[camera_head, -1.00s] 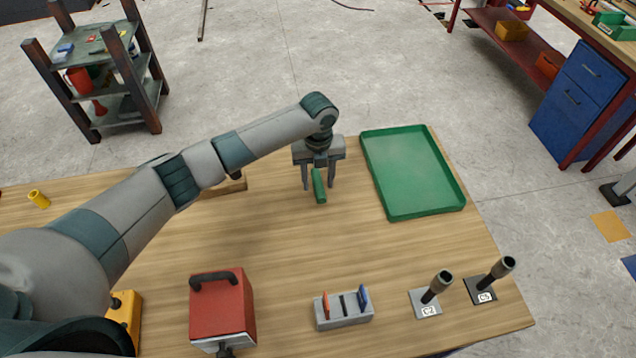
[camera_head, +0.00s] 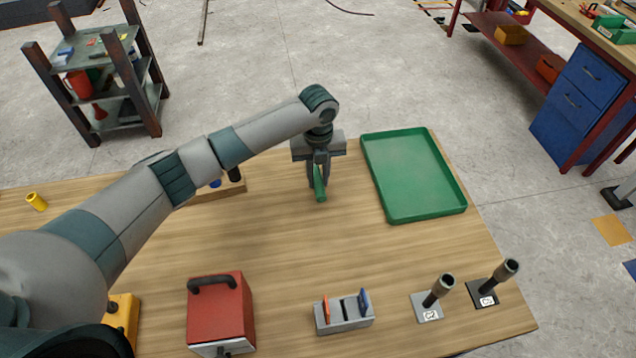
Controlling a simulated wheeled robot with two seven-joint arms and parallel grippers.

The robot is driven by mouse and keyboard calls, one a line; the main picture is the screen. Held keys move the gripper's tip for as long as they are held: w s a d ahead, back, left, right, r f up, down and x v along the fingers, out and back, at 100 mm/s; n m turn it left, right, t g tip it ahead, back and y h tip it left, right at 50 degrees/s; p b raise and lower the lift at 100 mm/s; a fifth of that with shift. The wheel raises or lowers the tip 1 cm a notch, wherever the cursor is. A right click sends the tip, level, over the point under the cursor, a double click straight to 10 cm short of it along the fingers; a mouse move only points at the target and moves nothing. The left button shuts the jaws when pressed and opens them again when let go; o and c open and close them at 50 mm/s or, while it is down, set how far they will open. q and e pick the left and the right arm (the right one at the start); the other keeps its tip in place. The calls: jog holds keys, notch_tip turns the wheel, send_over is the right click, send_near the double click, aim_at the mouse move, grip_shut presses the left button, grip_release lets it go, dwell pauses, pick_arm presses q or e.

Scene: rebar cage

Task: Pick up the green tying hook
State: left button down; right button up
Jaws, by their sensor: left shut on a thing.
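The green tying hook (camera_head: 320,189) is a slim green piece between the fingers of my left gripper (camera_head: 317,183), left of the green tray. My left gripper points down and is shut on the hook. The hook's upper part is hidden by the fingers. I cannot tell whether the hook still touches the table (camera_head: 290,245). My right gripper is not in view.
A green tray (camera_head: 412,172) lies empty to the right. A wooden block (camera_head: 232,185) with a dark peg is partly behind my arm. In front are a red box (camera_head: 220,310), a grey holder (camera_head: 343,316) and two stands with dark tubes (camera_head: 436,294) (camera_head: 492,285).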

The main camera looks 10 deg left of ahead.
pick_arm(q)
jog(key=shift+s+d+r+b, duration=0.1)
jog(key=shift+d+r+b, duration=0.25)
jog(key=shift+r, duration=0.2)
jog(key=shift+s+d+r+b, duration=0.1)
jog(key=shift+d+r+b, duration=0.15)
jog(key=shift+r, duration=0.3)
jog(key=s+d+r+b, duration=0.3)
jog(key=d+r, duration=0.3)
jog(key=d, duration=0.3)
jog(key=shift+s+d+r+b, duration=0.35)
jog(key=shift+s+b, duration=0.05)
jog(key=shift+s, duration=0.1)
